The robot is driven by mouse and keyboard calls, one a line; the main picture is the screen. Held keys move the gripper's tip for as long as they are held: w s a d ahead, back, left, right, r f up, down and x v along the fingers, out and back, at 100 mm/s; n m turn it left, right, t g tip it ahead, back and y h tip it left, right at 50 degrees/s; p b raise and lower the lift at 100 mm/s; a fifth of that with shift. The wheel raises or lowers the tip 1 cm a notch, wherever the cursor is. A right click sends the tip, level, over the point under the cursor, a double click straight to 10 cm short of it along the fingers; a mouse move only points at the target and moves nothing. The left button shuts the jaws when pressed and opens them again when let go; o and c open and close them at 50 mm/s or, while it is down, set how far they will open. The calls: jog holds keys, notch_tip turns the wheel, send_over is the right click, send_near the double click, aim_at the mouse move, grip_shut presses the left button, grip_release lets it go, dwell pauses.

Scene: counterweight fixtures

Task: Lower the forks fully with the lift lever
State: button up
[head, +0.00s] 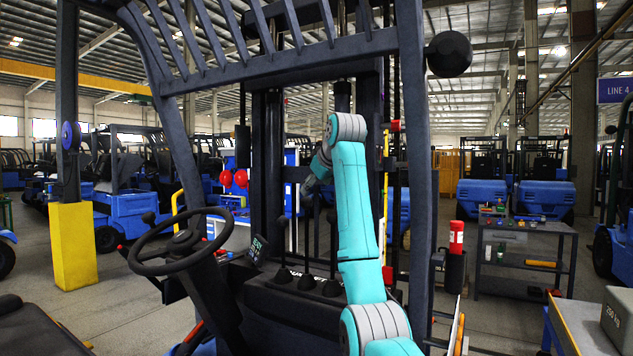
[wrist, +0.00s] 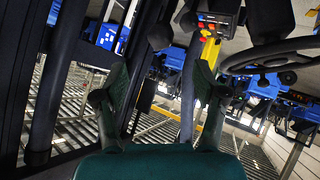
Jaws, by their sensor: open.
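Several black levers stand on the dark console in front of the mast (head: 268,130). One lever (head: 283,222) shows its knob at the left of the row, and another lever (head: 333,218) shows at the right. Their labels are too small to read, so I cannot tell which is the lift lever. My gripper (head: 313,182) is above the levers, partly dark against the mast. In the wrist view my gripper (wrist: 160,78) is open, its two green fingers apart with nothing clearly held. A dark upright bar (wrist: 188,85) shows near the right finger. The forks are not in view.
The steering wheel (head: 180,240) is left of the levers and also shows in the wrist view (wrist: 262,52). The overhead guard's pillar (head: 413,170) stands close right of my arm. A side table (head: 525,228) is farther right.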

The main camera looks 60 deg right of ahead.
aim_at(308, 199)
jog(key=x, duration=0.9)
jog(key=shift+w+d+f, duration=0.1)
jog(key=shift+w+f, duration=0.05)
jog(key=shift+w, duration=0.1)
jog(key=c, duration=0.9)
jog(key=shift+c, duration=0.2)
